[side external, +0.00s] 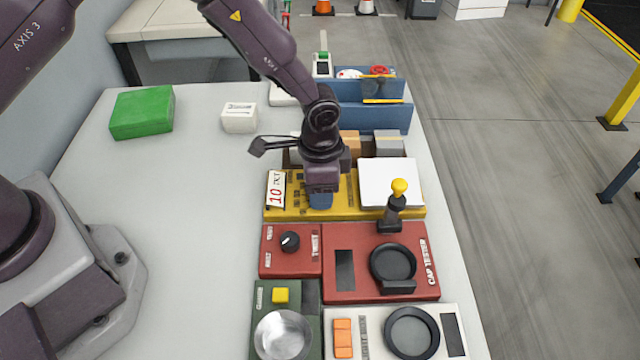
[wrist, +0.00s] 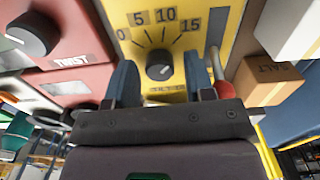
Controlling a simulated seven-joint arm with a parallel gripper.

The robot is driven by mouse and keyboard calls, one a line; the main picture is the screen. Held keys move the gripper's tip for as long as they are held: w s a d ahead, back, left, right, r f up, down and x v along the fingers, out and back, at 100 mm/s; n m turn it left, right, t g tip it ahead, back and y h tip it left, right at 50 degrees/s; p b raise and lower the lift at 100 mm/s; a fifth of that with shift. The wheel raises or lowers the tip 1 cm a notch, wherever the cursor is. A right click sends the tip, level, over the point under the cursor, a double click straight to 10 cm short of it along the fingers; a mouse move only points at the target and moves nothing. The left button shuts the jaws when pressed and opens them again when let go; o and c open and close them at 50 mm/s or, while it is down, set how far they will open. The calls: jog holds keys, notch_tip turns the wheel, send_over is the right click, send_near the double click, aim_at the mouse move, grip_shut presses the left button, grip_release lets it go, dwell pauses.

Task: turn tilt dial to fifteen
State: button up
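The tilt dial (wrist: 159,66) is a small black knob on the yellow panel (wrist: 175,12) in the wrist view. Tick lines and the numbers 0, 5, 10 and 15 fan around it; which number its pointer faces is too small to tell. My gripper (side external: 320,203) points down over the yellow panel (side external: 290,210) in the side view and hides the dial there. In the wrist view its two blue fingers stand apart, one on each side of the knob, with visible gaps. I cannot tell how far above the panel the fingertips are.
A white card marked 10 (side external: 275,189) stands at the yellow panel's left. A white plate (side external: 390,182) and a yellow-topped lever (side external: 397,195) are to the right. A red panel with a black knob (side external: 289,241) and the red cap tester (side external: 340,292) lie nearer. The left table is mostly clear.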

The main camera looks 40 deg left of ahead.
notch_tip(320, 180, up, 13)
dwell(0.8)
jog(key=s+a+r+n+t, duration=0.2)
jog(key=s+a+r+n, duration=0.2)
jog(key=s+a+r, duration=0.3)
jog(key=s+a+r+n+t, duration=0.3)
jog(key=s+a+r, duration=0.5)
jog(key=s+r, duration=0.4)
jog(key=s+n, duration=0.1)
jog(key=s, duration=0.1)
jog(key=shift+s+a+t, duration=0.2)
jog(key=shift+s+t, duration=0.1)
jog(key=shift+r, duration=0.1)
dwell(1.9)
